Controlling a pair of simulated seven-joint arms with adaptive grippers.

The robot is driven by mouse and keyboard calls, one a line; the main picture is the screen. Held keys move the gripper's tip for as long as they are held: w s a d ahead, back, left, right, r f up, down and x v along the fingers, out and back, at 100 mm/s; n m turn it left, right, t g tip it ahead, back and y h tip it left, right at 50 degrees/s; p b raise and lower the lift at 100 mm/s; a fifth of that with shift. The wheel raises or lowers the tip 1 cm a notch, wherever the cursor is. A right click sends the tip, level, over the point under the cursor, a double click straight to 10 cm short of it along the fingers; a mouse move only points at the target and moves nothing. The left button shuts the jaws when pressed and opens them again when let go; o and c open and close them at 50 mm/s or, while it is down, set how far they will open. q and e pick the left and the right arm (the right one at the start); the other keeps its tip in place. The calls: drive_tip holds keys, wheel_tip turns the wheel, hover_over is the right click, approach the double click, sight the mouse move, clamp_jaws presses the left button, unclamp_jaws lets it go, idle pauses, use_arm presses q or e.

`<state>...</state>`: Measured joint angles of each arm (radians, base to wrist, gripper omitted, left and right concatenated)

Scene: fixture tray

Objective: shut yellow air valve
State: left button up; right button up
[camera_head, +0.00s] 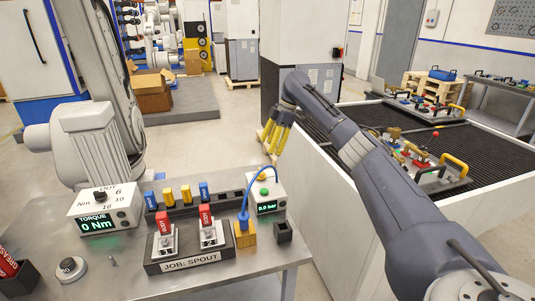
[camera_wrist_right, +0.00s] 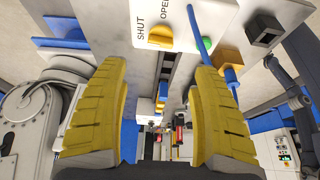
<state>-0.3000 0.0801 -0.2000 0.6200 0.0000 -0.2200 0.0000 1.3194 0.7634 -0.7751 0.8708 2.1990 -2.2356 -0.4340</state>
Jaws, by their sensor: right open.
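The yellow air valve knob (camera_wrist_right: 165,37) shows in the right wrist view on a white panel (camera_wrist_right: 215,22). It sits between the printed words SHUT and OPEN; I cannot tell which one it points to. In the head view the white air box (camera_head: 266,194) has a green button on top and a display reading 0.0 bar; I cannot make out the knob there. My right gripper (camera_head: 273,145) is open and empty, above and behind the box. Its yellow fingers also show in the right wrist view (camera_wrist_right: 160,68), with the knob beyond their tips. My left gripper is not in view.
A blue hose (camera_head: 262,170) arches from the box to a brass-coloured block (camera_head: 245,234). A fixture tray (camera_head: 190,258) labelled JOB: SPOUT carries two red-handled LOCK clamps. A torque box (camera_head: 104,207) reads 0 Nm. A small dark socket (camera_head: 283,232) stands right of the block.

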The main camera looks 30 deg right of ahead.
drive_tip(key=shift+d+r, duration=0.15)
drive_tip(key=shift+r, duration=0.2)
drive_tip(key=shift+c, duration=0.5)
